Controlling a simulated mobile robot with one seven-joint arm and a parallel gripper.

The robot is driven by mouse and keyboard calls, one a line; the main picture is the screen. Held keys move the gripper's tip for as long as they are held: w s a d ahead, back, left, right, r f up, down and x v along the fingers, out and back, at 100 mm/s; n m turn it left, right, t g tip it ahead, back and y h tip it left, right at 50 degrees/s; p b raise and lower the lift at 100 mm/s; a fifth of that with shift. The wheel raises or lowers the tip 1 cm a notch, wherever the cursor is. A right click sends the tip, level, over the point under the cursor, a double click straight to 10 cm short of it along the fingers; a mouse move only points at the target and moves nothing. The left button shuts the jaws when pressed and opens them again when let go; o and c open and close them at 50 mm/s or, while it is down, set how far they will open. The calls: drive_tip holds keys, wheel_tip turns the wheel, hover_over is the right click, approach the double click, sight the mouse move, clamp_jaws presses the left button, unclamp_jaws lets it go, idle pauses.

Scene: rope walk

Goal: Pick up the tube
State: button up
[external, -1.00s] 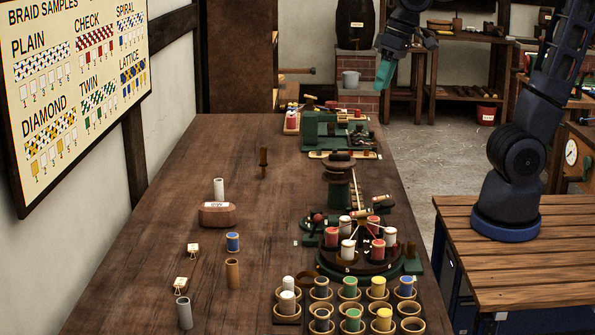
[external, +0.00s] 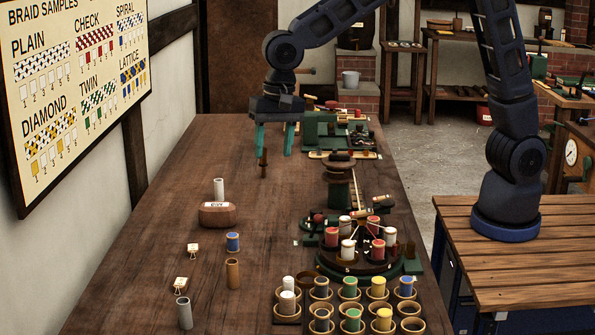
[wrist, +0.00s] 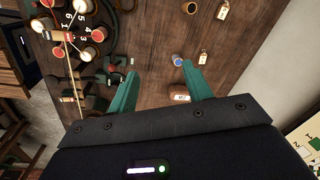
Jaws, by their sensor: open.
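Three upright tubes stand on the bench's left half: a pale grey tube (external: 219,188) behind a brown labelled block (external: 214,215), a tan tube (external: 232,273) nearer the camera, and a grey hollow tube (external: 184,313) at the front. I cannot tell which one is meant. My gripper (external: 275,148) is open and empty, pointing down over the far part of the bench, beyond all three tubes. A round tube end (wrist: 190,8) shows at the top edge.
A dark wooden peg (external: 264,162) stands close to my fingers. A round braiding stand with spools (external: 362,255) and several spool cups (external: 350,288) fill the right side.

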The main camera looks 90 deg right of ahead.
sight(232, 261)
drive_tip(key=w+a+f+m, duration=0.1)
drive_tip(key=w+a+f, duration=0.1)
drive_tip(key=f, duration=0.3)
drive_tip(key=w+a+f+m, duration=0.2)
drive_tip(key=w+a+f, duration=0.1)
drive_tip(key=w+f, duration=0.1)
drive_tip(key=w+a+f+m+g, duration=0.1)
drive_tip(key=w+a+f, duration=0.2)
drive_tip(key=f, duration=0.3)
drive_tip(key=shift+f, duration=0.1)
drive_tip(key=shift+m, duration=0.3)
drive_tip(key=shift+w+a+f, duration=0.1)
drive_tip(key=shift+f, duration=2.7)
drive_tip(key=shift+w+a+f, duration=0.1)
drive_tip(key=shift+f, duration=2.65)
drive_tip(key=shift+c, duration=0.2)
drive_tip(key=c, duration=1)
